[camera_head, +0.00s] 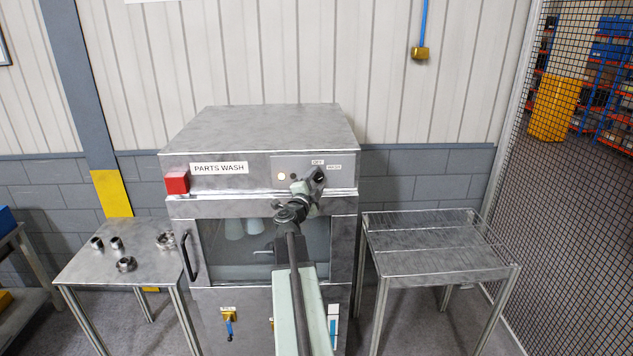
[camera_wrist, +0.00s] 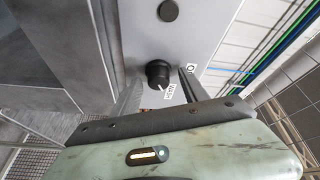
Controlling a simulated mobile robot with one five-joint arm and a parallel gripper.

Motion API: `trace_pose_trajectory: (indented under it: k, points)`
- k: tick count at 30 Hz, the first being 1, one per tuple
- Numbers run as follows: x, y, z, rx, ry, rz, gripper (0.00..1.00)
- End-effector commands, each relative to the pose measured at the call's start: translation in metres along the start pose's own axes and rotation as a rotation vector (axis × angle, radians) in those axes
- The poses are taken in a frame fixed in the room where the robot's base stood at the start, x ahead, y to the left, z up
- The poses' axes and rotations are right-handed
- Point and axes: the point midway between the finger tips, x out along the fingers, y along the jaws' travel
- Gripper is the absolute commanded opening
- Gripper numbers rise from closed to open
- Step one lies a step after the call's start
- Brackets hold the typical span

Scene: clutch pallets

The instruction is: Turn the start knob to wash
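The start knob (camera_wrist: 157,73) is a round black knob on the grey control panel of the parts washer (camera_head: 262,143). In the wrist view a small pale mark on its lower rim points roughly towards the wash label (camera_wrist: 169,92). The off label (camera_wrist: 190,68) is to its right, partly hidden by a finger. My gripper (camera_wrist: 162,82) is open, with one finger on each side of the knob. I cannot tell whether they touch it. In the head view my gripper (camera_head: 309,184) is at the panel and hides the knob.
A red box (camera_head: 177,183) sits at the washer's left front corner. The washer door has a black handle (camera_head: 188,256). A left table (camera_head: 110,268) holds several metal parts. An empty rimmed table (camera_head: 435,245) stands at right, beside a mesh fence (camera_head: 575,180).

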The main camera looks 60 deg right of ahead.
Motion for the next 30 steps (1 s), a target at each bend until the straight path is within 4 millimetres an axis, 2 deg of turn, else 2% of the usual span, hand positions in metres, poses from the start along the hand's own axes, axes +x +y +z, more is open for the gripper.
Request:
trace_pose_trajectory:
  k: [5,16,30]
  points:
    - [-0.01,0.001,0.0,0.001,0.0,0.0,0.52]
    - [-0.075,0.001,0.0,0.0,-0.001,0.0,0.52]
    - [-0.078,0.0,0.001,0.0,0.0,0.0,0.52]
